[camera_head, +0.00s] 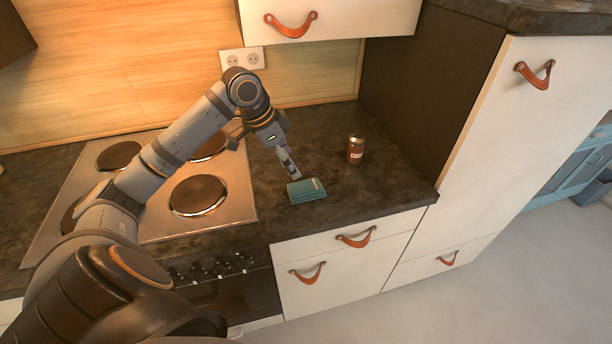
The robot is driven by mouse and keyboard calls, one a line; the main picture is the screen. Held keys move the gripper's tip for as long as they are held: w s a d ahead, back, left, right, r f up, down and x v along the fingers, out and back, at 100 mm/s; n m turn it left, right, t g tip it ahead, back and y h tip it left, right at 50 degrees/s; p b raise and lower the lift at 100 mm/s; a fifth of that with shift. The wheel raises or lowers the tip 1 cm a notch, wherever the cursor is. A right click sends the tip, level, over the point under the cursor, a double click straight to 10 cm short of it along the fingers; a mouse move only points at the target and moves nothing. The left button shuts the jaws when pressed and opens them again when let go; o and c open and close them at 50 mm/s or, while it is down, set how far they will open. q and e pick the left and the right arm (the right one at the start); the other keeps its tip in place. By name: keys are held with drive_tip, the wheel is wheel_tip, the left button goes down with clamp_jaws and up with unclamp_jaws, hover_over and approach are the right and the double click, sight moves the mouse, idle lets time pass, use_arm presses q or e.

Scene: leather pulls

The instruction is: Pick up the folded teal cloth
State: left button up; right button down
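The folded teal cloth (307,191) lies on the dark countertop, to the right of the stove and near the counter's front edge. My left gripper (294,174) comes in from the left and points down just above the cloth's far edge. I cannot tell whether its fingertips touch the cloth or whether the fingers are apart. My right gripper is not in view.
A brown can (355,150) stands on the countertop (375,195) behind and right of the cloth. A stove with several round hotplates (198,195) is on the left. A tall white cabinet (520,120) bounds the counter on the right. An upper cabinet (345,18) hangs above.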

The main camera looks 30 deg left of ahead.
sight(305, 186)
use_arm(q)
drive_tip(key=shift+s+d+f, duration=0.3)
drive_tip(key=shift+s+d, duration=0.2)
drive_tip(key=shift+d, duration=0.3)
drive_tip(key=x, duration=0.3)
drive_tip(key=shift+p+x, duration=0.45)
drive_tip(key=shift+x, duration=0.8)
drive_tip(key=x, duration=0.3)
drive_tip(key=shift+w+r, duration=0.1)
drive_tip(key=shift+w+d+f, duration=0.1)
drive_tip(key=shift+w+f, duration=0.05)
drive_tip(key=shift+f, duration=0.3)
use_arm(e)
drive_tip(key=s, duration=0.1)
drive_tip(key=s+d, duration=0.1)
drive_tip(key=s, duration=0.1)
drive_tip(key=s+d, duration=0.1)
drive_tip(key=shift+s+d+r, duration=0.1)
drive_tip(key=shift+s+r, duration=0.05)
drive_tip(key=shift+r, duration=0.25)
use_arm(q)
drive_tip(key=shift+f+p, duration=0.15)
drive_tip(key=shift+p, duration=0.3)
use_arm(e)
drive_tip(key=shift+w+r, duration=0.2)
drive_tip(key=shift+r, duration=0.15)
